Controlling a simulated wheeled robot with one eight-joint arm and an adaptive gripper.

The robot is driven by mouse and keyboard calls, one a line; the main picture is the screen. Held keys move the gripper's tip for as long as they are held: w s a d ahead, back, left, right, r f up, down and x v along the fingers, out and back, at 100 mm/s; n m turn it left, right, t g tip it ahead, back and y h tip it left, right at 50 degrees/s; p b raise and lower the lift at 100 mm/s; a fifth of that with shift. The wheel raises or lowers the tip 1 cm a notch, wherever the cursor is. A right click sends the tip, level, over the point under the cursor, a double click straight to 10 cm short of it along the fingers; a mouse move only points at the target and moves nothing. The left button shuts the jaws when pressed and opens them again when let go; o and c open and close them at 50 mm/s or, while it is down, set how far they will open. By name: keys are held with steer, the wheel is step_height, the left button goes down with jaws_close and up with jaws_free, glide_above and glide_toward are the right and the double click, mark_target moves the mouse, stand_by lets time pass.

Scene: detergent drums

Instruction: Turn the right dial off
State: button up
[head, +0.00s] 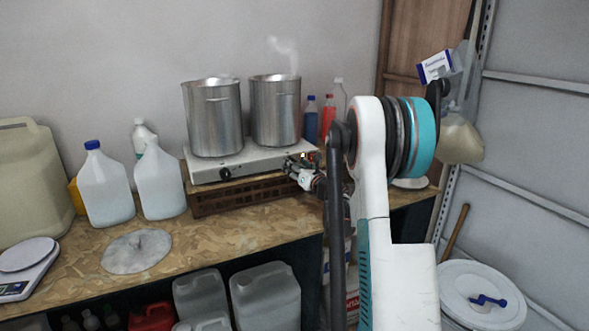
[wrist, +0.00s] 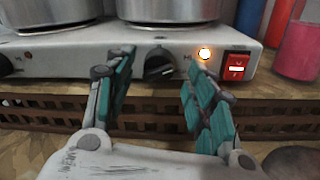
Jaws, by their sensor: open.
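The right dial (wrist: 159,66) is a dark round knob on the front of the silver hot plate (wrist: 70,48). It sits below the right pot, with a lit orange lamp (wrist: 205,53) and a red rocker switch (wrist: 236,66) to its right. My gripper (wrist: 158,70) is open, its teal-padded fingers on either side of the dial in the wrist view. I cannot tell whether they touch it. In the head view my gripper (head: 299,172) is at the right front of the hot plate (head: 215,172) and hides the right dial.
Two metal pots (head: 213,120) stand on the hot plate, and steam rises above the right pot (head: 275,112). A slatted wooden crate (head: 240,193) supports the plate. Red and blue bottles (head: 328,115) stand behind its right end. White jugs (head: 104,188) stand to the left.

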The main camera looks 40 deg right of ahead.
steer(key=shift+w, duration=0.55)
steer(key=c, duration=1.1)
steer(key=shift+n, duration=0.3)
steer(key=n, duration=1.3)
steer(key=shift+r+g+h, duration=0.1)
steer(key=shift+g+h, duration=0.2)
steer(key=shift+g, duration=0.1)
